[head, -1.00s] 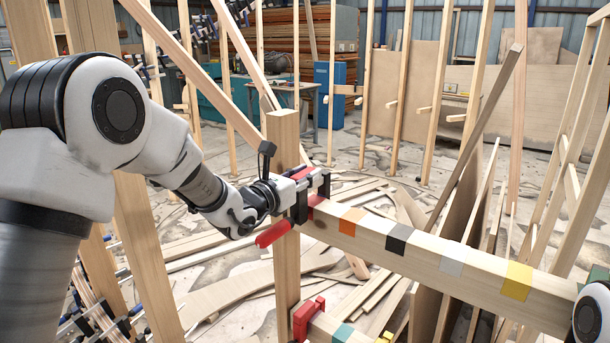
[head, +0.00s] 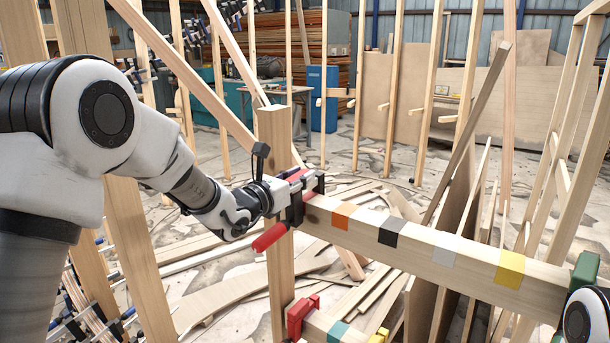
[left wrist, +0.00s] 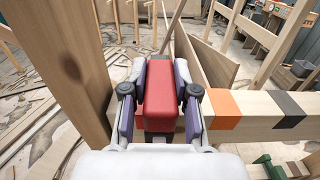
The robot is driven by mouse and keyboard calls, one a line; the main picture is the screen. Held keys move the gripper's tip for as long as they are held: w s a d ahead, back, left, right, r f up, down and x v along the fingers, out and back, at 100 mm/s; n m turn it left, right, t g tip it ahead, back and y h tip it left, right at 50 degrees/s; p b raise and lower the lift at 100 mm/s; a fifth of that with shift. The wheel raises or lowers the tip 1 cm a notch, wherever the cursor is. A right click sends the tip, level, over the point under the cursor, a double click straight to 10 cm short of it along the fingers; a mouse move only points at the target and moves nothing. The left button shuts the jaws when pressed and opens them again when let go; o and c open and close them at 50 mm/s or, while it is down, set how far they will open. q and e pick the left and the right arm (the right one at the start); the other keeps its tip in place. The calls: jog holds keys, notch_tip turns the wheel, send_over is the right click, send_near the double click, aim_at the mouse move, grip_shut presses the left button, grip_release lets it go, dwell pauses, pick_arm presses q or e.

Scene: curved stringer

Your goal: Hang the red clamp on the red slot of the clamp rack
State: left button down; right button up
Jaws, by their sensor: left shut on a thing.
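The red clamp, with a dark bar and a red handle (head: 270,237), is at the left end of the upper rail of the clamp rack (head: 470,260), beside the upright post. My left gripper (head: 277,194) is shut on it. In the left wrist view the clamp's red part (left wrist: 160,95) sits between the two fingers. The clamp's dark jaws overlap the rail's top edge in the head view; I cannot tell whether they touch it. The red slot (head: 308,196) is almost wholly hidden behind the clamp, left of the orange slot (head: 345,215).
The black (head: 391,231), grey (head: 444,251) and yellow (head: 510,268) slots run rightward along the rail and are bare. Another red clamp (head: 300,315) is on a lower rail. A green clamp (head: 585,272) is at the right end. The wooden post (head: 275,130) stands close to my left gripper.

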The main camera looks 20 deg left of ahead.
pick_arm(q)
jog(key=shift+w+a+f+g+p, duration=0.15)
jog(key=shift+w+a+p, duration=0.3)
jog(key=shift+a, duration=0.2)
jog(key=shift+w+a+f+g+p, duration=0.15)
jog(key=shift+w+a+p, duration=0.25)
jog(key=shift+a, duration=0.2)
jog(key=shift+s+d+f+b, duration=0.15)
jog(key=shift+d+f+b, duration=0.1)
jog(key=shift+d+b, duration=0.3)
jog(key=shift+s+d+f+b, duration=0.2)
jog(key=shift+d+b, duration=0.2)
jog(key=shift+b, duration=0.25)
jog(key=shift+f, duration=0.1)
